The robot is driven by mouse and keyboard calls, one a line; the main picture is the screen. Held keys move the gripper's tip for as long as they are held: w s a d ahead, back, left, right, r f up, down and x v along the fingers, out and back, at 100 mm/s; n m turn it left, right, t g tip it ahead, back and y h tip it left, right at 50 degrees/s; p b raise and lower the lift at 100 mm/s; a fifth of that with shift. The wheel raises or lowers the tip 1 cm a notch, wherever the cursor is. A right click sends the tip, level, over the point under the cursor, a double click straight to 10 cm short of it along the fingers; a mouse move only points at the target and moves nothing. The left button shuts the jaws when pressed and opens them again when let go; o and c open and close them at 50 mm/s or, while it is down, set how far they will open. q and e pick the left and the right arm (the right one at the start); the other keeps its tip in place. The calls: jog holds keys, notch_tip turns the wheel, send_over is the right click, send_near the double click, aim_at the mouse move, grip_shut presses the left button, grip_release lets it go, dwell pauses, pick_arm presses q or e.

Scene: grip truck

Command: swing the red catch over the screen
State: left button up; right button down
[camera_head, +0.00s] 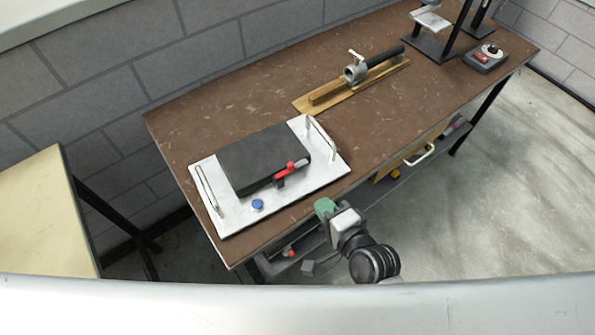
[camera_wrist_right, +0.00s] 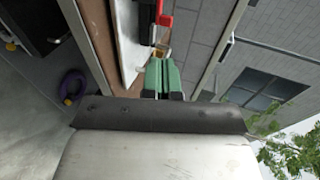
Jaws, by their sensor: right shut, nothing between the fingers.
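The red catch (camera_head: 287,171) lies along the front right edge of the dark flat screen (camera_head: 250,158), with a pale tip at its right end and a black mount below it. The screen lies on a white tray (camera_head: 230,218) with a wire handle at each end. My right gripper (camera_head: 323,206), with green fingers, is in front of the tray's lower right side, apart from the catch. In the right wrist view the green fingers (camera_wrist_right: 163,77) are together and empty, and the red catch (camera_wrist_right: 164,19) shows beyond them. My left gripper is out of view.
Farther back on the brown bench (camera_head: 400,120) are a metal clamp with a black handle (camera_head: 384,58) on a wooden board, a black stand, and a control box (camera_head: 485,58). The bench between tray and board is clear.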

aim_at(292, 168)
jog(key=x, duration=0.4)
jog(key=p+x, duration=0.1)
jog(key=x, duration=0.3)
jog(key=r+x, duration=0.1)
jog(key=x, duration=0.3)
jog(key=shift+w+a+r+p, duration=0.1)
jog(key=shift+a+p, duration=0.05)
jog(key=shift+p, duration=0.15)
